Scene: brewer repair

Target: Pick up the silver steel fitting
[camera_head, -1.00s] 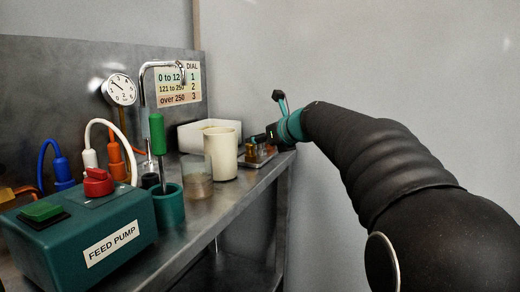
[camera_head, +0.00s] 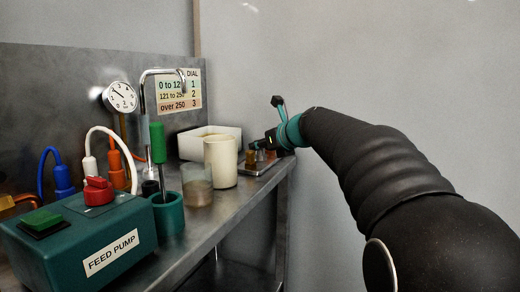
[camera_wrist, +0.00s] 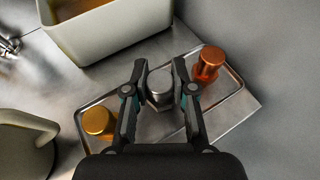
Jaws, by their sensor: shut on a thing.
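The silver steel fitting (camera_wrist: 160,88) stands between a brass-coloured fitting (camera_wrist: 97,121) and a copper-coloured fitting (camera_wrist: 209,63) on a shallow metal tray (camera_wrist: 228,112). My gripper (camera_wrist: 160,91) is shut on the silver fitting, one finger on each side of it. In the head view my gripper (camera_head: 268,143) is over the tray at the far end of the bench, and the arm hides part of it. I cannot tell whether the fitting is clear of the tray.
A white bin (camera_wrist: 110,30) stands behind the tray and a cream jug (camera_wrist: 22,140) to its left. On the bench (camera_head: 232,205) are a clear beaker (camera_head: 197,186), a green holder (camera_head: 167,213) with a green-handled tool, and the feed pump (camera_head: 85,240). A bent tap rises behind.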

